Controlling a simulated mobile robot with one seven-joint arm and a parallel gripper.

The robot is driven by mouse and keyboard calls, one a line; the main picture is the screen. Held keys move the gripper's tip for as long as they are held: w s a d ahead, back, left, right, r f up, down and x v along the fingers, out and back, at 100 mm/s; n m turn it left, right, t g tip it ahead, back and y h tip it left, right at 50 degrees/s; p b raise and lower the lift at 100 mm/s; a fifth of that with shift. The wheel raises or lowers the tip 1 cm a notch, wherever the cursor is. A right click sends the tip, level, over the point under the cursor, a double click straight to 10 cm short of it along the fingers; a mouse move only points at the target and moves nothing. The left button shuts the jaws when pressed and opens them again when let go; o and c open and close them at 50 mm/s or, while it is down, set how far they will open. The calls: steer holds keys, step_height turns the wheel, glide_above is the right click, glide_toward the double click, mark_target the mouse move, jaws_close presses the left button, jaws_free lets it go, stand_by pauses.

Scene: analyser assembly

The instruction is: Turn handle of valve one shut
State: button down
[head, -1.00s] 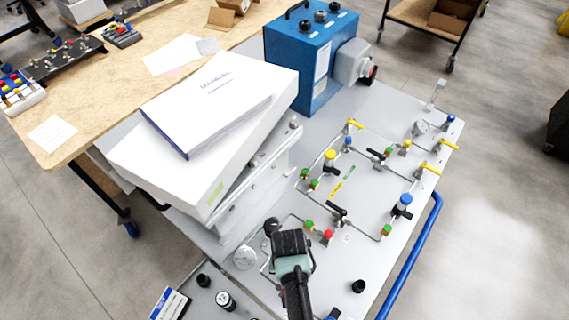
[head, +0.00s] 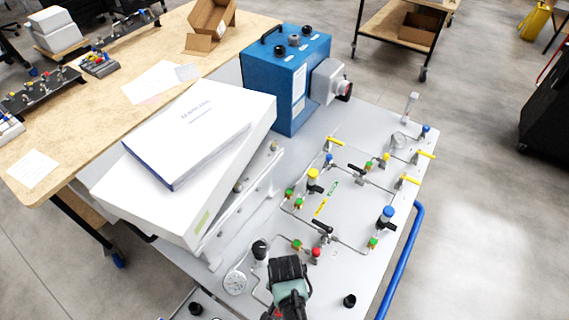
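The grey panel (head: 345,268) carries thin metal tubing and several valves. A black-handled valve (head: 322,229) sits nearest my gripper, beside green and red fittings. Another black handle (head: 357,168) is farther back. Yellow lever handles (head: 409,181) stand at the right and back edges. I cannot read any label that tells which is valve one. My gripper (head: 287,270) shows as a dark and teal body at the bottom, in front of the nearest black handle and apart from it in the picture. Its fingertips are not distinguishable, so I cannot tell whether it is open or shut.
A blue box (head: 288,72) with a grey side unit stands at the panel's back. A large white case (head: 120,188) with a booklet on it lies left. A gauge (head: 235,282) and black knob (head: 260,248) are close left of my gripper. A blue rail (head: 402,262) runs along the right.

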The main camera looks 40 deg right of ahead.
stand_by(0.3)
steer(key=c, duration=0.8)
jaws_free()
steer(key=shift+r, duration=0.15)
step_height(320, 180, up, 13)
steer(key=shift+b, duration=0.45)
